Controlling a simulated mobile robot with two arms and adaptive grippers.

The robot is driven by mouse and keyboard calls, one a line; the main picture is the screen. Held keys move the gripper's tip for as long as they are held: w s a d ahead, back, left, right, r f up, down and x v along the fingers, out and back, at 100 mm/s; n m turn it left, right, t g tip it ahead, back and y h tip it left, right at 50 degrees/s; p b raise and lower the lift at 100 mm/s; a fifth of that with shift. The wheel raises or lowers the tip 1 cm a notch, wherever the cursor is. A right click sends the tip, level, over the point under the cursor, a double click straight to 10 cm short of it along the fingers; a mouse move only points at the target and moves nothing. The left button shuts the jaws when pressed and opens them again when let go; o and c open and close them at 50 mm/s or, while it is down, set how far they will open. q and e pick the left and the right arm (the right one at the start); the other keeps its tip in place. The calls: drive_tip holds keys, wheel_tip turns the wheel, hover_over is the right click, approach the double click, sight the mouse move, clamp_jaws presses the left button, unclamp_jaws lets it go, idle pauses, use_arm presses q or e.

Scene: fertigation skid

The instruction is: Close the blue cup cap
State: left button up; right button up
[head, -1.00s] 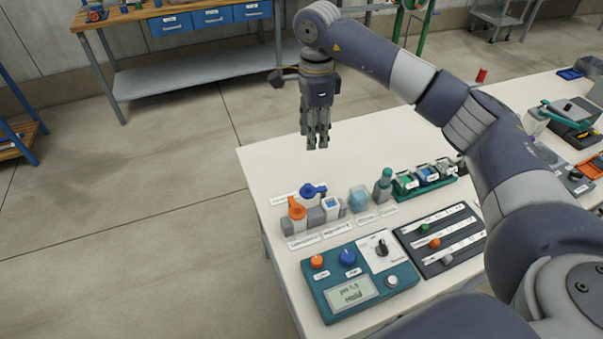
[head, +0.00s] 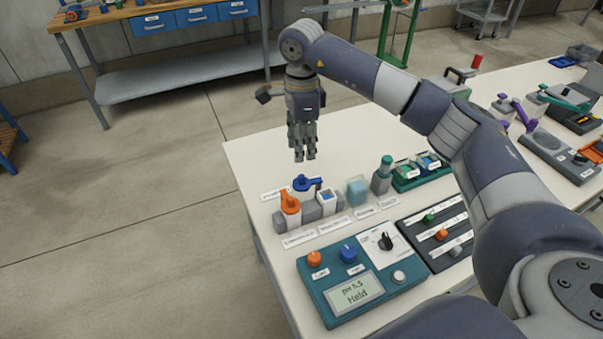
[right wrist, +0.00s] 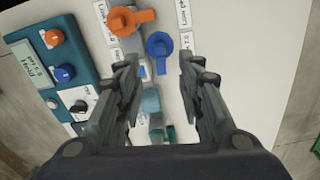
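The blue cap (head: 306,183), a round piece with a tab, sits at the back of the small grey cup block (head: 311,213), behind the orange cap (head: 290,203). My left gripper is not in view.
A teal control box (head: 330,310) with knobs stands in front. Right of the cups are a pale blue block (head: 358,190), a green-capped bottle (head: 381,178) and a green tray (head: 405,183). A dark slider panel (head: 447,255) lies front right. The table's back left is clear.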

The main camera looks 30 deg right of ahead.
sight(302, 176)
wheel_tip(302, 176, down, 9)
drive_tip(key=shift+f+p, duration=0.2)
drive_tip(key=shift+p, duration=0.6)
drive_tip(key=shift+c, duration=0.2)
clamp_jaws()
